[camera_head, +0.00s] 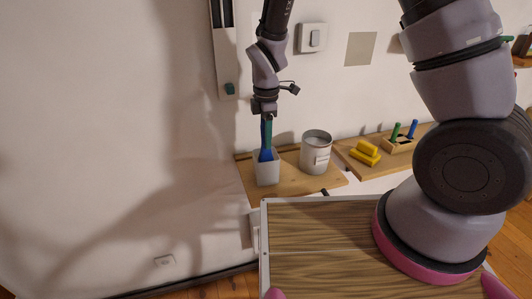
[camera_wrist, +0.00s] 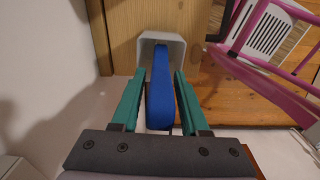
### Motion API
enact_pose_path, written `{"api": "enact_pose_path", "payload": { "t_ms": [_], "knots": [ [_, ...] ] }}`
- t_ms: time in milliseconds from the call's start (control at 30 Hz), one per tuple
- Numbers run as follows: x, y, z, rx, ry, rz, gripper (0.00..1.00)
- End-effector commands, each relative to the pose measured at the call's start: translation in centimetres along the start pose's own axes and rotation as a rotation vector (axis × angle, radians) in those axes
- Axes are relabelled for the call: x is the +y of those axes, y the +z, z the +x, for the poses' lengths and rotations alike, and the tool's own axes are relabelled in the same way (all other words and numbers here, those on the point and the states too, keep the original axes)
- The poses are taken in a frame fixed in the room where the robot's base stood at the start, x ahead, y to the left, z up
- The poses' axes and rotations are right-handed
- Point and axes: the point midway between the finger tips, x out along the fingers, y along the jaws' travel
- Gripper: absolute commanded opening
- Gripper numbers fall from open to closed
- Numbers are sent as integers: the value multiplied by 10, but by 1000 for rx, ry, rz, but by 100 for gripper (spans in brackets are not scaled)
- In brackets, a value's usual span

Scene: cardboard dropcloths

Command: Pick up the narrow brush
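The blue brush (camera_head: 265,154) stands upright in a pale grey cup (camera_head: 267,174) on a wooden board by the wall. My gripper (camera_head: 266,130) points down over the cup, with its teal fingers at the brush's upper part. In the wrist view, the blue brush (camera_wrist: 160,88) lies between the two fingers of my gripper (camera_wrist: 160,85). A thin gap shows beside the brush, so the fingers look open around it. The brush's lower end is hidden inside the cup, whose rim (camera_wrist: 176,42) shows beyond the fingertips.
A grey can (camera_head: 316,155) stands right of the cup on the wooden board (camera_head: 300,186). Farther right are a yellow object (camera_head: 365,153) and a wooden holder (camera_head: 399,147) with green and blue handles. The white wall is close behind the cup.

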Motion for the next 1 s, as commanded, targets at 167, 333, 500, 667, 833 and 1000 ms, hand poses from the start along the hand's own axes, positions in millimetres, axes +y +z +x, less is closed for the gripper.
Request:
{"api": "enact_pose_path", "payload": {
  "t_ms": [167,333,500,667,833,1000],
  "knots": [
    [0,0,0,0,0,0,0],
    [0,0,0,0,0,0,0],
    [0,0,-4,1,0,1,0],
    [1,-1,-18,3,3,1,0],
    [2,-1,-49,4,6,-1,0],
    [3,-1,-87,4,5,0,0]
  ]
}}
